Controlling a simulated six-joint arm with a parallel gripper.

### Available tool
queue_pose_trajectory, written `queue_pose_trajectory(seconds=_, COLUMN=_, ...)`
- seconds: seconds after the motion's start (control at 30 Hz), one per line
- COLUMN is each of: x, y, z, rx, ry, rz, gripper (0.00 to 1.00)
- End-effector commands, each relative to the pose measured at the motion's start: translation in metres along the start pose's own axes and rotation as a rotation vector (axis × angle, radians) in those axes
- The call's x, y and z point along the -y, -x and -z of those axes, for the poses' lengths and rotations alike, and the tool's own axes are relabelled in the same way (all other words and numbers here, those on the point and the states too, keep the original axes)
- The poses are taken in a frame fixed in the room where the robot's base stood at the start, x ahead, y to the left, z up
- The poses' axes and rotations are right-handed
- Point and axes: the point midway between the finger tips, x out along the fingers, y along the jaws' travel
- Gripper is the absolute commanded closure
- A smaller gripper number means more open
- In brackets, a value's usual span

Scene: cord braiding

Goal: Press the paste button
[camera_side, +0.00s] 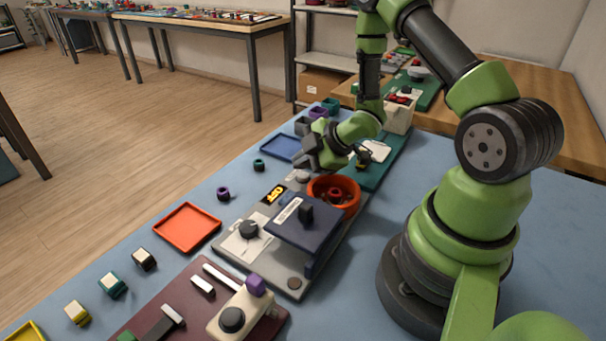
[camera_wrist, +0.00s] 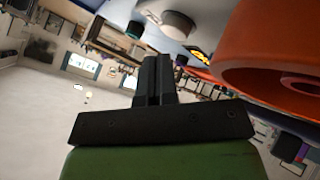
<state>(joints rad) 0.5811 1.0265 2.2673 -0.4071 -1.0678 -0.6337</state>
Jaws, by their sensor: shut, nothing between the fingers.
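In the side view, a grey board (camera_side: 231,250) carries a small display with yellow characters (camera_side: 275,194). A pale round button-like disc (camera_side: 302,177) stands near the display; I see no label that confirms it as the paste button. My gripper (camera_side: 304,160) is shut and empty, low over the board's far end, close to this disc. In the wrist view, my closed fingers (camera_wrist: 153,72) point toward a pale round cylinder (camera_wrist: 180,24), probably the same disc. Contact cannot be told. The yellow characters (camera_wrist: 198,56) also show there.
An orange bowl (camera_side: 347,182) stands right beside my gripper and fills the right of the wrist view (camera_wrist: 270,50). The board also holds a dark knob (camera_side: 249,229) and a raised dark blue plate (camera_side: 290,231). An orange tray (camera_side: 187,228) and a blue tray (camera_side: 281,147) lie to the left.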

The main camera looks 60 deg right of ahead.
Motion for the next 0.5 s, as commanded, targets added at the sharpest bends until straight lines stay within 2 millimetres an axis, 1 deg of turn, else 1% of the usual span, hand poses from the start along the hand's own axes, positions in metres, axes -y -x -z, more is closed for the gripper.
queue_pose_trajectory(seconds=0.5, x=0.0046, y=-0.006, z=-0.0047, rx=0.001, ry=-0.001, rz=0.001, gripper=1.0)
